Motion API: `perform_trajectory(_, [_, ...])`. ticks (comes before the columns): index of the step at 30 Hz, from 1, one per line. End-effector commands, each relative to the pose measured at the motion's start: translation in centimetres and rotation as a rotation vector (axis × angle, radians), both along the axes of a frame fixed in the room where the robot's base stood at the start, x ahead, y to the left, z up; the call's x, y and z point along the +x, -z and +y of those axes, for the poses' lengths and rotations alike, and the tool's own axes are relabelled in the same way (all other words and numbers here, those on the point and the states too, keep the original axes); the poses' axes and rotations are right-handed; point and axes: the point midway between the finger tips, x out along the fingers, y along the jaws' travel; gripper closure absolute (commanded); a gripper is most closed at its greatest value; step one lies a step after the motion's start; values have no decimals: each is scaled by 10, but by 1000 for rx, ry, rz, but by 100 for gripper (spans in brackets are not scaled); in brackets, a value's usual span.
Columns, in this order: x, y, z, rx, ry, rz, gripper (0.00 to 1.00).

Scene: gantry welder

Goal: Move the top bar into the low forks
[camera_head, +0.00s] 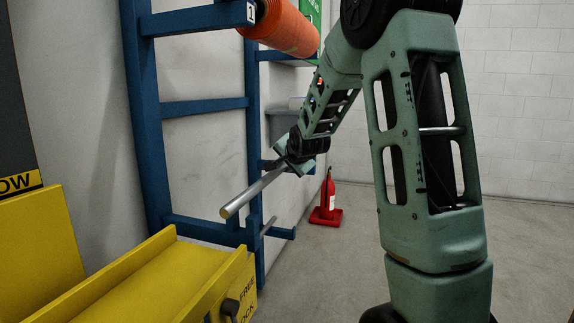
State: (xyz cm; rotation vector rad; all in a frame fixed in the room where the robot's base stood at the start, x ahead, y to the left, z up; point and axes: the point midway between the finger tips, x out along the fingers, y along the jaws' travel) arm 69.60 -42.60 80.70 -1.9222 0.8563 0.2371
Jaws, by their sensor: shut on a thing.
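A grey metal bar (252,192) is in my gripper (291,164), at the middle of the view. My gripper is shut on it towards its far end. The bar's near end points left and down, in front of the blue rack (251,120), and it is clear of my fingers. A low blue fork arm (282,233) sticks out to the right at the rack's foot, below the bar. A short grey piece (268,226) shows beside it; I cannot tell what it is. A higher blue arm is partly hidden behind my gripper.
An orange roll (285,30) hangs at the top of the rack. A yellow trough (150,280) marked "FREE LOCK" fills the lower left. A red extinguisher (327,195) stands on the floor by the wall. Grey floor lies open between the rack and my arm.

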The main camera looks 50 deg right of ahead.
Motion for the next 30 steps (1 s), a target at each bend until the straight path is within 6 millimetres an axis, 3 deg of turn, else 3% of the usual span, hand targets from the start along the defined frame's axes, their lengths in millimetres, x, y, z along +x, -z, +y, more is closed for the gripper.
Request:
perform_trajectory(17, [0,0,0,-3,1,-3,100])
perform_trajectory(30, [0,10,0,-2,1,-4,100])
